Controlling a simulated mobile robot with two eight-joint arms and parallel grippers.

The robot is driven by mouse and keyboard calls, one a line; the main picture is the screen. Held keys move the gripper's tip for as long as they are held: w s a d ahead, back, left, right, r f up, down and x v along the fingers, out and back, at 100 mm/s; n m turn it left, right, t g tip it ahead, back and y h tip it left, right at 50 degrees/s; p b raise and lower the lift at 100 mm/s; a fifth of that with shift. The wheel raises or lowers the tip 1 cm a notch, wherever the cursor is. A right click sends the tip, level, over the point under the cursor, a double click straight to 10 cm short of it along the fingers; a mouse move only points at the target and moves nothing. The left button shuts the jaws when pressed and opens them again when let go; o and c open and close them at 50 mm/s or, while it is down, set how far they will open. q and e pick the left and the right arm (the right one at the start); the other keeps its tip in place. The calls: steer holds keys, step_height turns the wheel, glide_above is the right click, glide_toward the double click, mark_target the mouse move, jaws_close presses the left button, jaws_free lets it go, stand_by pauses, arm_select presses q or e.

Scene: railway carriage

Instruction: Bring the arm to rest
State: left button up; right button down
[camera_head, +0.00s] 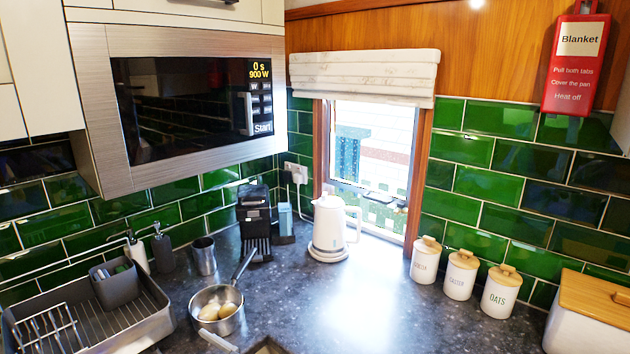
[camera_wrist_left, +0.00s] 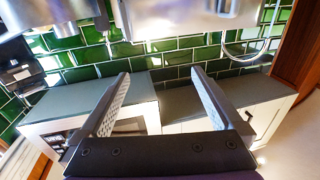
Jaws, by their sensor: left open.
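My left gripper (camera_wrist_left: 160,75) shows in the left wrist view, its two grey padded fingers spread wide apart with nothing between them. Beyond the fingers are a dark grey worktop (camera_wrist_left: 85,100) and a green tiled wall (camera_wrist_left: 65,62). I cannot make out either gripper in the head view. My right gripper is in neither view.
On the head view's counter (camera_head: 375,315) stand a saucepan (camera_head: 207,295) holding pale round items, a white kettle (camera_head: 328,232), a dish rack (camera_head: 150,325) and lidded canisters (camera_head: 459,278). A microwave (camera_head: 180,95) overhangs at left. The counter right of the saucepan is fairly clear.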

arm_select(q)
steer(key=s+d+f+m+g+h, duration=0.1)
steer(key=s+f+m+g+h, duration=0.1)
steer(key=s+f+m+h, duration=0.45)
steer(key=s+f+m+g+h, duration=0.2)
steer(key=s+h, duration=0.2)
steer(key=s, duration=0.6)
steer(key=s+d+f+m+h, duration=0.2)
steer(key=s+d+m+h, duration=0.1)
steer(key=s+d+h, duration=0.2)
steer(key=shift+s+d, duration=0.45)
steer(key=shift+d, duration=0.7)
steer(key=shift+m, duration=0.25)
